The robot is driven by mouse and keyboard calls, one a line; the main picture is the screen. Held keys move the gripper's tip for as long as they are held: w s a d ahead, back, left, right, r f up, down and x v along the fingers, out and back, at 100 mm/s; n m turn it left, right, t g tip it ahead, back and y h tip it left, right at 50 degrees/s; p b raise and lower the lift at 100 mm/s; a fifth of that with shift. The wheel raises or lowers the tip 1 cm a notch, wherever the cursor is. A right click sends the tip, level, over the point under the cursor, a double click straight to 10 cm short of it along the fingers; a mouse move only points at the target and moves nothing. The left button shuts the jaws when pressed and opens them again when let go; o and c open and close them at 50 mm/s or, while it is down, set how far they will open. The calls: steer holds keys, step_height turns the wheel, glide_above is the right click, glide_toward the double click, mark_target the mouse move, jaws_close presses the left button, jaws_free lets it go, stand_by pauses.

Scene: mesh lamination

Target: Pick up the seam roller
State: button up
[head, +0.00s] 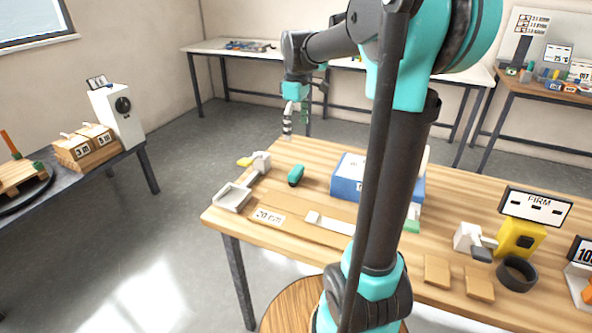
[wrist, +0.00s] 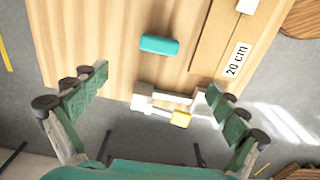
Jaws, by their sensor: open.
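No object is clearly recognisable as the seam roller. One candidate is a small rounded teal piece (head: 295,175) on the wooden table, which also shows in the wrist view (wrist: 159,45). Another is a white block with a grey cylindrical part (head: 470,238) near the yellow device. My gripper (head: 296,119) hangs above the table's far left edge, pointing down.
A grey fixture with a yellow part (head: 259,162) stands at the table edge, beside a grey tray (head: 233,208). A strip labelled "20 cm" (head: 290,222), a blue box (head: 346,186), a yellow device (head: 518,240) and a black ring (head: 517,274) share the table.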

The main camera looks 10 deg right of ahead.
mark_target(296, 170)
step_height(296, 170, down, 17)
steer(key=shift+f, duration=0.1)
steer(key=c, duration=1.4)
